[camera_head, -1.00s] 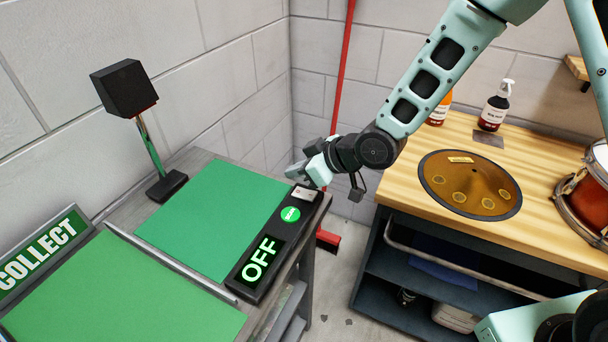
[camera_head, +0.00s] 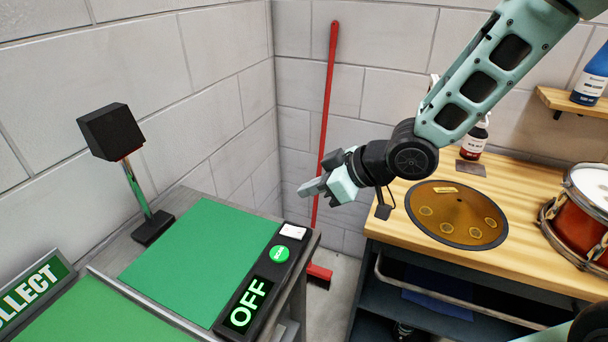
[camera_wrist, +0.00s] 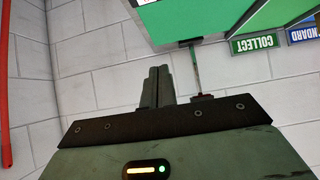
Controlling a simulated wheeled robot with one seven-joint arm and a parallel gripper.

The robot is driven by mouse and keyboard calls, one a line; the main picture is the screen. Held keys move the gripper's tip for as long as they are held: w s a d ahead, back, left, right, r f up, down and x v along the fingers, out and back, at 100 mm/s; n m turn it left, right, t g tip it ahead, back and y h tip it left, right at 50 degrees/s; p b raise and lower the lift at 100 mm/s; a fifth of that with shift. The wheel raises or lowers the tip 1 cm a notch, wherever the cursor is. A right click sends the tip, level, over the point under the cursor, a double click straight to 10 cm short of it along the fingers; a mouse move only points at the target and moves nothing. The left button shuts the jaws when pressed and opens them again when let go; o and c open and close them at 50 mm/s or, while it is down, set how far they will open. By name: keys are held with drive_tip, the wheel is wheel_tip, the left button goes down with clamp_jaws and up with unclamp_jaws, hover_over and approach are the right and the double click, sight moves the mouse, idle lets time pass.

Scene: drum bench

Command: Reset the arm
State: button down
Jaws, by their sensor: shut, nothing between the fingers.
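My gripper (camera_head: 312,188) is shut and empty. In the head view it hangs in the air above the far right corner of the green-topped bench, apart from the button panel below it. In the wrist view the closed fingers (camera_wrist: 157,86) point toward the block wall. My arm reaches in from the upper right, over the wooden bench.
A black box lamp (camera_head: 112,131) stands on the green bench (camera_head: 200,255). A red broom (camera_head: 327,110) leans in the corner. Floor shows between the benches.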

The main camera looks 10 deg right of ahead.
drive_tip(key=s+d+r+m+g+h, duration=0.1)
drive_tip(key=s+d+r+g+h, duration=0.1)
drive_tip(key=s, duration=1)
drive_tip(key=s+d+r+m+g+h, duration=0.2)
drive_tip(key=s+h, duration=0.4)
drive_tip(key=s, duration=0.6)
drive_tip(key=shift+s+g, duration=0.15)
drive_tip(key=shift+g, duration=0.75)
